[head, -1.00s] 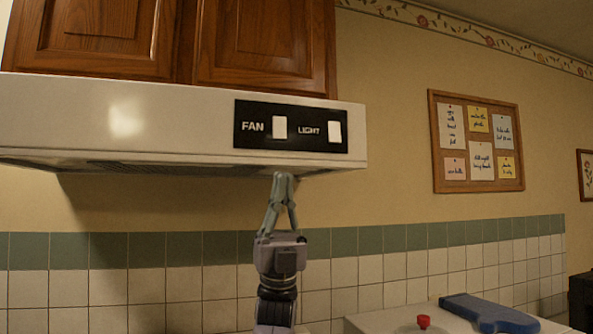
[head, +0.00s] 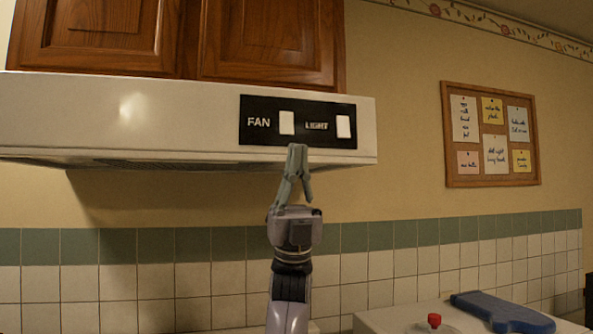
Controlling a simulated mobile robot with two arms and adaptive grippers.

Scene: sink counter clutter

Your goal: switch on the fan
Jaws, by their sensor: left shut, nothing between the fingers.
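The white range hood (head: 60,115) carries a black switch panel (head: 262,137). The white fan switch (head: 287,122) sits right of the word FAN, and the white light switch (head: 343,126) sits further right. My left gripper (head: 297,148) points up, shut and empty, with its fingertips just below the fan switch and over the panel's lower edge in the picture. I cannot tell whether the fingertips touch the hood. I cannot tell from this angle which way either switch is set. My right gripper is not in view.
Wooden cabinets (head: 265,40) are above the hood. A cork board (head: 491,182) with notes hangs on the wall at right. A white surface (head: 395,318) at lower right holds a red knob-like thing (head: 434,320) and a blue object (head: 500,311). The wall below the hood is clear.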

